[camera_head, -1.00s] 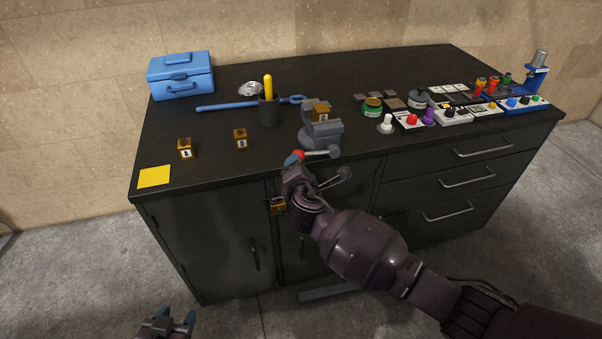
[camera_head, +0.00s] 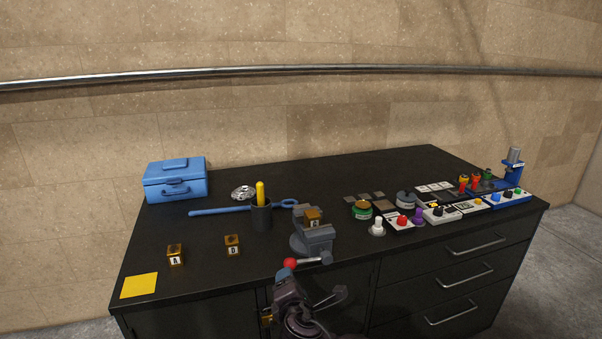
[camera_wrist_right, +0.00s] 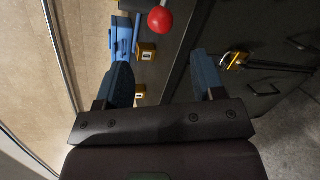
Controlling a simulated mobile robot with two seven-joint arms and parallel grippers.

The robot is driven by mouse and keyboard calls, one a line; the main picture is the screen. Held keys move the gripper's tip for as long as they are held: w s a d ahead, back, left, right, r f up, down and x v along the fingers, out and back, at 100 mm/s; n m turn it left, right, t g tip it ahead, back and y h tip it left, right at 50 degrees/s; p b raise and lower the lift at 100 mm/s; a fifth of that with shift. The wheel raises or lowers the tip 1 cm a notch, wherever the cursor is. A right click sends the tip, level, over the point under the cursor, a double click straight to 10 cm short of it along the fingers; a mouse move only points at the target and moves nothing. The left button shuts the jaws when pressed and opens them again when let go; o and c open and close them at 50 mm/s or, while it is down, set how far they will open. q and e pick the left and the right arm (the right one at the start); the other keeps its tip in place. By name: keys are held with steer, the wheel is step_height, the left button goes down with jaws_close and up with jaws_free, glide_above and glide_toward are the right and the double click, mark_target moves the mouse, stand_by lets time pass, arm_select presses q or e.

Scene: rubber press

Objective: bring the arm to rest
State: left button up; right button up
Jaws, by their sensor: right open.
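My right gripper (camera_head: 284,280) is in front of the cabinet's front edge, just below the red ball (camera_head: 289,263) on the vise handle. In the right wrist view its two blue-grey fingers (camera_wrist_right: 163,72) are apart with nothing between them, and the red ball (camera_wrist_right: 160,20) shows beyond the tips. The grey vise (camera_head: 312,241) has a brown lettered block (camera_head: 312,218) at its jaws. My left gripper is not in view.
The bench top (camera_head: 200,285) holds blocks A (camera_head: 175,255) and D (camera_head: 233,245), a yellow square (camera_head: 139,285), a blue toolbox (camera_head: 175,181), a dark cup (camera_head: 261,215) and several small items at right. A padlock (camera_wrist_right: 236,61) hangs on the cabinet front.

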step_height(320, 180, up, 5)
steer(key=s+a+m+y, duration=0.1)
steer(key=a+m+y, duration=0.1)
steer(key=m+y, duration=0.3)
steer(key=s+d+f+m+h, duration=0.1)
steer(key=s+d+f+m, duration=0.4)
steer(key=d, duration=0.3)
steer(key=s+d+f+m+h, duration=0.2)
steer(key=s+d+m, duration=0.35)
steer(key=d, duration=0.25)
steer(key=s+d+f+m+h, duration=0.1)
steer(key=s+d+f+m, duration=0.4)
steer(key=d, duration=0.4)
steer(key=s+d+f+m+g+h, duration=0.1)
steer(key=s+d+f, duration=0.2)
steer(key=s, duration=0.3)
steer(key=s+d+f+m+g+h, duration=0.2)
steer(key=s+d+f, duration=0.2)
steer(key=s, duration=0.3)
steer(key=shift+s+d+f, duration=0.15)
steer(key=shift+s+f, duration=0.05)
steer(key=shift+s, duration=0.05)
